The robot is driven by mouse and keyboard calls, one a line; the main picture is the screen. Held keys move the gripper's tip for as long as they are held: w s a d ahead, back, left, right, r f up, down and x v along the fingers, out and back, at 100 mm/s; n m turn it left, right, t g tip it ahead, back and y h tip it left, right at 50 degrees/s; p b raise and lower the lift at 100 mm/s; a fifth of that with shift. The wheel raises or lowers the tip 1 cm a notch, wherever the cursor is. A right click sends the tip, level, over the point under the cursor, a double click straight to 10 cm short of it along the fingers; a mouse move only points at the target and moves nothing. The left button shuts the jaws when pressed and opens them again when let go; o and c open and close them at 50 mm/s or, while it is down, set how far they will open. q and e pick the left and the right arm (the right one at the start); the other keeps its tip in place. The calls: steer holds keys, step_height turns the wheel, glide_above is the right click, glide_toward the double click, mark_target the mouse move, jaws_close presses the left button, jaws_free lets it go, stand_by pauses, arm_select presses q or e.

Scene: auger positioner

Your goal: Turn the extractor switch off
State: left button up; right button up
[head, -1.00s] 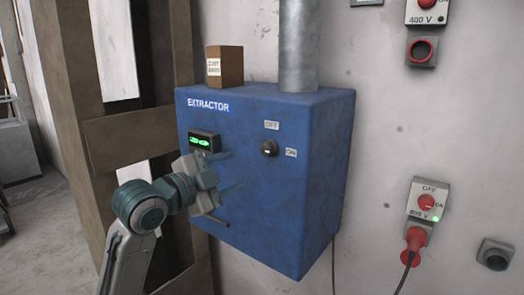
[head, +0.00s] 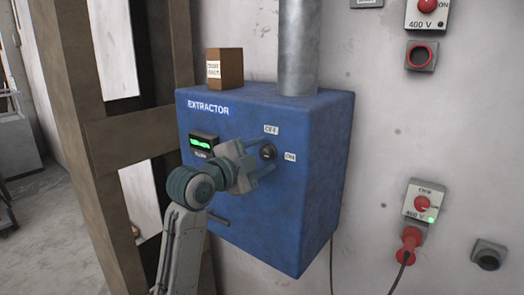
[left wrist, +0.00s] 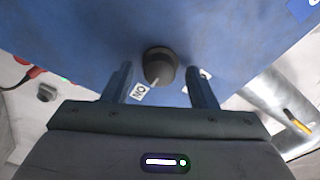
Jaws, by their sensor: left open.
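The blue extractor box (head: 300,190) hangs on the wall in the head view. Its dark round switch knob (head: 268,152) is on the front face, between the OFF label (head: 271,130) above and the ON label (head: 290,157) to the right. My left gripper (head: 262,160) is open, with its fingers pointing at the knob. In the left wrist view the knob (left wrist: 159,65) sits ahead of and between the two open fingers (left wrist: 161,85), with a gap on each side. A pale line on the knob points toward the ON label (left wrist: 139,92). My right gripper is not in view.
A green-lit display (head: 203,143) and a handle (head: 218,219) are on the box front. A small brown box (head: 225,68) and a metal duct (head: 298,45) stand on top. Red 400 V switches and a plugged cable (head: 411,238) are on the right wall.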

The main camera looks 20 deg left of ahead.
arm_select(q)
steer(key=shift+w+d, duration=0.15)
steer(key=shift+w, duration=0.1)
steer(key=c, duration=0.9)
steer(key=shift+s, duration=0.1)
